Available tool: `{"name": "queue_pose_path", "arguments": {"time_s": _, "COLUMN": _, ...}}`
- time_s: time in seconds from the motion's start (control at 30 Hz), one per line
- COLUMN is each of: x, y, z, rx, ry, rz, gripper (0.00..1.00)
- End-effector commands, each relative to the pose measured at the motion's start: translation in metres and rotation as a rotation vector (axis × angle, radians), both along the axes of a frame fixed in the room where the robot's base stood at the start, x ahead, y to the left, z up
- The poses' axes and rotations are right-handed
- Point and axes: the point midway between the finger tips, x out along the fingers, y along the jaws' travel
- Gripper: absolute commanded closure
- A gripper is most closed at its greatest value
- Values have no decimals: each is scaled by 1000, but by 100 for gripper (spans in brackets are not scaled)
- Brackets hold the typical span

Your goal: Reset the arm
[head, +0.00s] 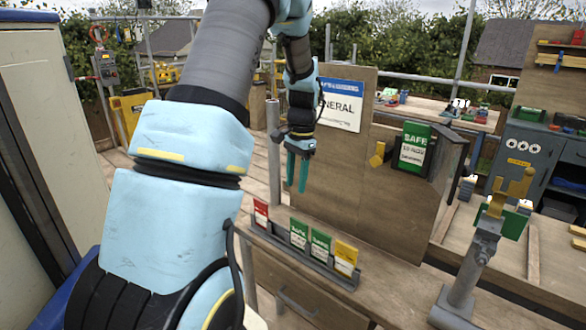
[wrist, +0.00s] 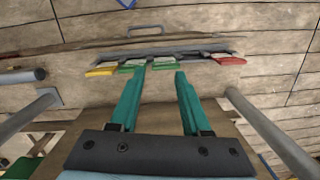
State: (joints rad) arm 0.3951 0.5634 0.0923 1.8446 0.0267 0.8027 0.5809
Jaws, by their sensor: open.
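My gripper (head: 297,172) hangs in front of the plywood board in the head view, above the row of tag cards. Its two teal fingers point down. In the wrist view the gripper (wrist: 164,80) shows its fingers apart with nothing between them. My blue-and-grey arm fills the left half of the head view and hides part of the scene.
A grey rack with a red card (head: 261,213), two green cards (head: 320,244) and a yellow card (head: 345,257) stands on the bench. A green SAFE tag (head: 412,147) hangs on the board (head: 345,185). A grey post (head: 468,270) with a yellow holder stands right.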

Motion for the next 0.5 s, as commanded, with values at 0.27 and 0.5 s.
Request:
{"name": "queue_pose_path", "arguments": {"time_s": 0.27, "x": -80, "y": 65, "z": 4, "rx": -72, "ry": -98, "rz": 395, "gripper": 53}}
{"name": "queue_pose_path", "arguments": {"time_s": 0.5, "x": -157, "y": 104, "z": -5, "rx": -124, "ry": -178, "rz": 721, "gripper": 53}}
